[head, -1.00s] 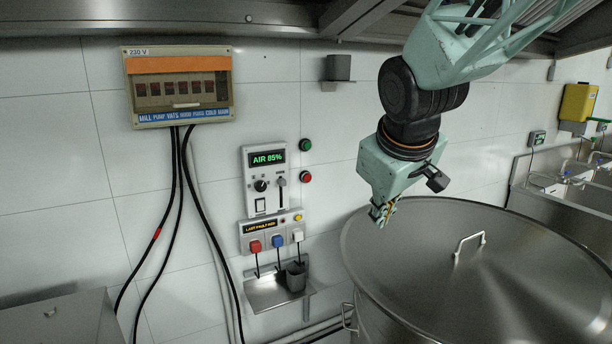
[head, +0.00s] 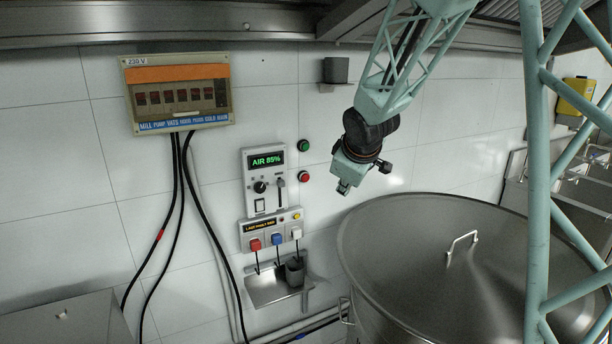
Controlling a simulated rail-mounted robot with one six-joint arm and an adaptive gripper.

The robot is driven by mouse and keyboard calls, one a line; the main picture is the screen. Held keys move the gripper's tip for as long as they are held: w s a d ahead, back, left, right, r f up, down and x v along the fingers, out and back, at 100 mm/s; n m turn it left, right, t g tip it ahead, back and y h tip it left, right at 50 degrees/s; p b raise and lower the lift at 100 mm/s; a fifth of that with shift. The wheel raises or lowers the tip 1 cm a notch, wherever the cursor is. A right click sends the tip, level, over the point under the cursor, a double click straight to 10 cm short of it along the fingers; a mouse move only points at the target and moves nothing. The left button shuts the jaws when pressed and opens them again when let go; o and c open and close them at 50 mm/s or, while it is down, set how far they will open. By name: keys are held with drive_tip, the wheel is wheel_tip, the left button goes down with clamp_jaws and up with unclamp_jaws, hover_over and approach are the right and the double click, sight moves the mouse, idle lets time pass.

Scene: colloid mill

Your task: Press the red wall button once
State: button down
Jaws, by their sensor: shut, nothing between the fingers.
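The red wall button (head: 303,177) is a small round button on the tiled wall, just right of the AIR 85% panel. A green button (head: 304,145) sits right above it. My gripper (head: 343,188) is shut and empty. In the picture it is a short way right of the red button and slightly lower, pointing down and to the left. It appears apart from the wall; the exact depth gap cannot be told. The red button is fully in view.
The AIR 85% panel (head: 264,180) and a lower panel with coloured plugs (head: 271,231) are left of the buttons. A small metal shelf (head: 270,291) holds a dark cup (head: 295,270). A large lidded vat (head: 420,250) stands below my gripper. A dark wall box (head: 336,70) is above.

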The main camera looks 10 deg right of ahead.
sight(305, 178)
drive_tip(key=w+a+f+n+y+p, duration=0.1)
drive_tip(key=w+a+f+n+p, duration=0.2)
drive_tip(key=w, duration=1)
drive_tip(key=shift+w+f+n+t+y+p, duration=0.15)
drive_tip(key=shift+f+n+t+y+p, duration=0.45)
drive_tip(key=shift+f, duration=1.3)
drive_tip(key=shift+w, duration=0.1)
drive_tip(key=w+a+p, duration=0.2)
drive_tip(key=w+p, duration=0.2)
drive_tip(key=w, duration=0.4)
drive_tip(key=shift+a+p, duration=0.25)
drive_tip(key=shift+p, duration=0.1)
drive_tip(key=shift+w+a+p, duration=0.25)
drive_tip(key=shift+w+p, duration=0.3)
drive_tip(key=shift+w, duration=0.35)
idle(1.1)
drive_tip(key=shift+s, duration=0.15)
idle(0.3)
drive_tip(key=shift+s+d+b, duration=0.25)
drive_tip(key=shift+s+b, duration=0.35)
drive_tip(key=shift+s, duration=0.05)
drive_tip(key=shift+s, duration=0.1)
